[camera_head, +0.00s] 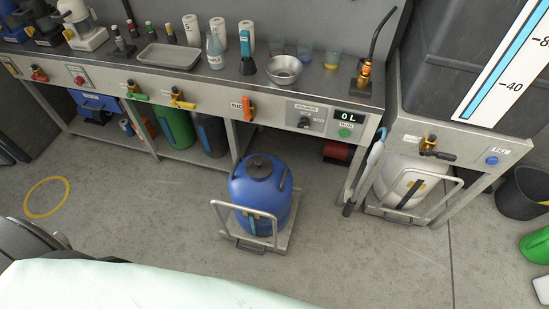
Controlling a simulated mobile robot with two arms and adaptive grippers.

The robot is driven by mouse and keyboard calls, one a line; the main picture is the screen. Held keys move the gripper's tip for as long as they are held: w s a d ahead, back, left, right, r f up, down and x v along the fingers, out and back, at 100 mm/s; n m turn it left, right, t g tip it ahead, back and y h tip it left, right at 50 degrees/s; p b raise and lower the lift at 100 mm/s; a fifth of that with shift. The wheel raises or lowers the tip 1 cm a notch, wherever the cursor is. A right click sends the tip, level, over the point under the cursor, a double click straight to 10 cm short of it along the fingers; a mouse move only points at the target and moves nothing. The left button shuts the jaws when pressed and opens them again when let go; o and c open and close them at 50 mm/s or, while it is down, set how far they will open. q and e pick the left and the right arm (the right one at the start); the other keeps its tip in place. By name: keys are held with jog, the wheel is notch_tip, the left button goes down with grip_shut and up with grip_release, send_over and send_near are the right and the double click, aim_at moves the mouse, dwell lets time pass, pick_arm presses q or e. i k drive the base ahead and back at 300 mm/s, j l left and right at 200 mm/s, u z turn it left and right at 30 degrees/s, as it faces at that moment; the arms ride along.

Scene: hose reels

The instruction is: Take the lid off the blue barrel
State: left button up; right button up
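The blue barrel (252,197) stands upright on a small wheeled metal trolley (284,235) on the floor, in front of the bench. A dark round lid or cap (260,169) sits on top of it. A dark handle shows at the barrel's right side, and a metal push bar crosses in front of its lower part. Neither of my grippers shows in this view, so nothing of mine is seen touching the barrel.
A steel bench (210,91) with valves, bottles, a tray (170,56) and a bowl (284,69) runs behind the barrel. A white container (403,178) on another trolley stands to the right. A black bucket (524,193) is at far right. Floor left of the barrel is clear.

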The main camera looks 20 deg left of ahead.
aim_at(257, 167)
jog(key=i+j+z, duration=0.1)
jog(key=j+z, duration=0.15)
jog(key=j, duration=1.15)
jog(key=j+z, duration=0.3)
jog(key=j, duration=1.1)
jog(key=k, duration=0.05)
